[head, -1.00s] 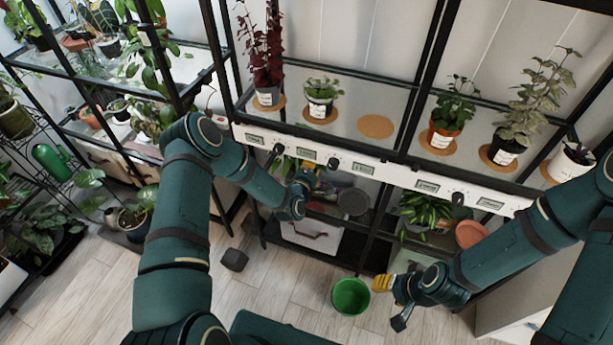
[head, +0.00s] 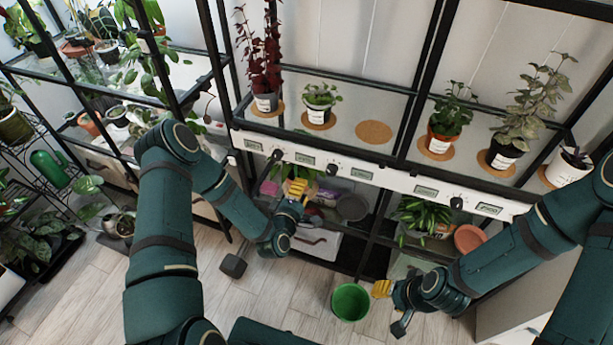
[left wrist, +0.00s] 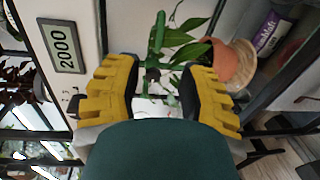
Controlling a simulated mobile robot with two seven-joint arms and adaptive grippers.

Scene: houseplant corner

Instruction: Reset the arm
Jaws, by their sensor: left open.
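My left gripper (head: 295,191) is in front of the lower part of the rack, just below the white control strip. In the left wrist view its two yellow-padded fingers (left wrist: 160,88) stand apart with nothing held between them. A green-leaved plant in a terracotta pot (left wrist: 232,64) shows beyond the fingers. My right gripper (head: 381,289) is low on the right, with its yellow fingertips beside the rim of a green bucket (head: 350,302). Its finger gap is too small to make out.
The white control strip (head: 350,170) has several displays and black knobs; one display (left wrist: 63,46) reads 2000. Potted plants stand on cork mats above it; one cork mat (head: 374,132) is bare. Wooden floor (head: 285,295) is open left of the bucket.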

